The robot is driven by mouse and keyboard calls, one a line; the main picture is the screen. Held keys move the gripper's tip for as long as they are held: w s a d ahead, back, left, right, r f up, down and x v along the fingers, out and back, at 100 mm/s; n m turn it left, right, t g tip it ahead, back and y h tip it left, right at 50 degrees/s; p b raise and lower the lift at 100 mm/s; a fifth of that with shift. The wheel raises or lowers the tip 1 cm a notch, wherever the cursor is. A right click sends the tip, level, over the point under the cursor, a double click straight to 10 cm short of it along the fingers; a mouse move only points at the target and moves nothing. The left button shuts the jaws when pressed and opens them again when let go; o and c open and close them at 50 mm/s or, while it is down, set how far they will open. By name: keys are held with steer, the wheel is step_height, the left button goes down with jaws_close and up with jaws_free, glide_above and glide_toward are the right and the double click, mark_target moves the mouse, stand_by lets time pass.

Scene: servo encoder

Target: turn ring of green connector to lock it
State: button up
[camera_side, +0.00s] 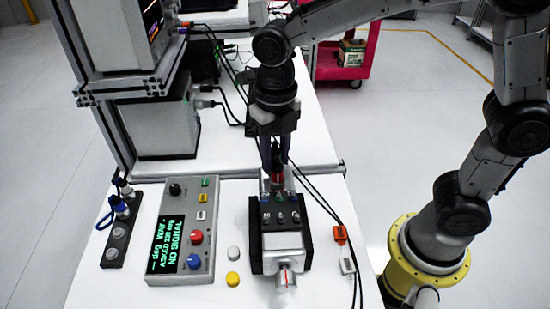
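My gripper (276,166) points down behind the servo unit (282,242), with its two fingers around a dark upright part that has a red band (277,179). I cannot tell whether the fingers touch this part. A small row of connectors sits at the back edge of the servo unit, just below the fingertips in the picture. A tiny green spot (279,197) shows in the middle of that row and looks like the green connector. Its ring is too small to make out, and the gripper partly hides the area behind it.
A control box (202,262) with a "NO SIGNAL" display stands left of the servo unit. A yellow button (233,279) and a grey button (234,254) lie between them. Black cables run past on the right, with an orange plug (340,234) and a white plug (348,266). A dark socket strip (118,240) is at far left.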

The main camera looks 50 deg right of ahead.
mark_target(276, 149)
jaws_close()
steer(key=m, duration=0.5)
steer(key=shift+m, duration=0.3)
steer(key=m, duration=0.6)
steer(key=shift+m, duration=0.4)
steer(key=shift+o, duration=2)
jaws_free()
steer(key=shift+r, duration=4.55)
